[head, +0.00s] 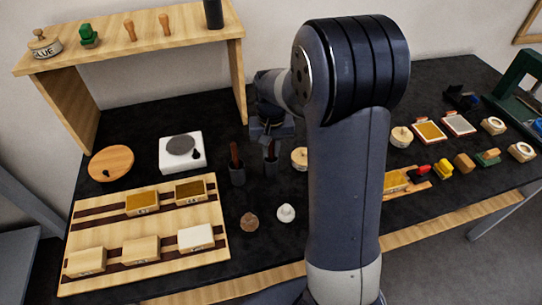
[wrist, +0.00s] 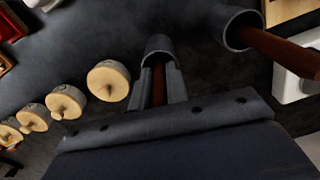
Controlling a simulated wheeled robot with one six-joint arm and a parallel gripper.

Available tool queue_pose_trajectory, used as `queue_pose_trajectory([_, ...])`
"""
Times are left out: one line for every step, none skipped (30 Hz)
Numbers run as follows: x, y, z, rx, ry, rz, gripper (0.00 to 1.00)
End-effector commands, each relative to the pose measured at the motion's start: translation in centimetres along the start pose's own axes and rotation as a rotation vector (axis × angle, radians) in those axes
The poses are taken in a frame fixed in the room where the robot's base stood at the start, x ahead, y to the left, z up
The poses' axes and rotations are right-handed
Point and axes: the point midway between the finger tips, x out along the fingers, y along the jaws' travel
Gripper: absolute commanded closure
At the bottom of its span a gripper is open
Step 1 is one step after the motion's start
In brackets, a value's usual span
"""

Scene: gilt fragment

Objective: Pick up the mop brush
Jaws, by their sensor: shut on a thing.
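My gripper (wrist: 159,88) is shut on a thin brown handle (wrist: 158,80), which I take for the mop brush. The handle stands in a dark grey cup (wrist: 158,47), which hides its lower end and any bristles. In the head view my gripper (head: 271,136) is above this cup (head: 271,168), partly hidden by my arm. A second dark cup (head: 237,176) stands just left of it with another reddish-brown handle (head: 236,154). That second handle (wrist: 285,50) also shows at the upper right of the wrist view.
A white device with a grey disc (head: 182,152) stands left of the cups. A wooden board with blocks (head: 215,212) is at front left. A round lidded pot (head: 299,158) is close on the right. A wooden shelf (head: 70,62) stands behind.

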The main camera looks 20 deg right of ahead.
Motion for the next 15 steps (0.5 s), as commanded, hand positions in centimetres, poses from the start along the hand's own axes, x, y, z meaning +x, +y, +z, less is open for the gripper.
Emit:
queue_pose_trajectory([-0.01, 0.00, -0.01, 0.000, 0.000, 0.000, 0.95])
queue_pose_trajectory([-0.02, 0.00, -0.01, 0.000, 0.000, 0.000, 0.98])
queue_pose_trajectory([-0.02, 0.00, -0.01, 0.000, 0.000, 0.000, 1.00])
queue_pose_trajectory([-0.02, 0.00, 0.00, 0.000, 0.000, 0.000, 1.00])
queue_pose_trajectory([-0.02, 0.00, 0.00, 0.000, 0.000, 0.000, 1.00])
queue_pose_trajectory([-0.02, 0.00, -0.01, 0.000, 0.000, 0.000, 1.00])
queue_pose_trajectory([-0.03, 0.00, -0.01, 0.000, 0.000, 0.000, 1.00])
queue_pose_trajectory([-0.03, 0.00, -0.01, 0.000, 0.000, 0.000, 1.00])
queue_pose_trajectory([-0.03, 0.00, -0.01, 0.000, 0.000, 0.000, 1.00])
queue_pose_trajectory([-0.03, 0.00, -0.01, 0.000, 0.000, 0.000, 1.00])
queue_pose_trajectory([-0.03, 0.00, -0.01, 0.000, 0.000, 0.000, 1.00])
queue_pose_trajectory([-0.09, 0.00, -0.02, 0.000, 0.001, 0.000, 1.00])
queue_pose_trajectory([-0.20, -0.01, -0.04, 0.000, 0.002, 0.000, 1.00])
queue_pose_trajectory([-0.39, -0.01, -0.06, 0.000, 0.003, 0.000, 1.00])
queue_pose_trajectory([-0.77, -0.02, -0.09, 0.000, 0.004, -0.001, 1.00])
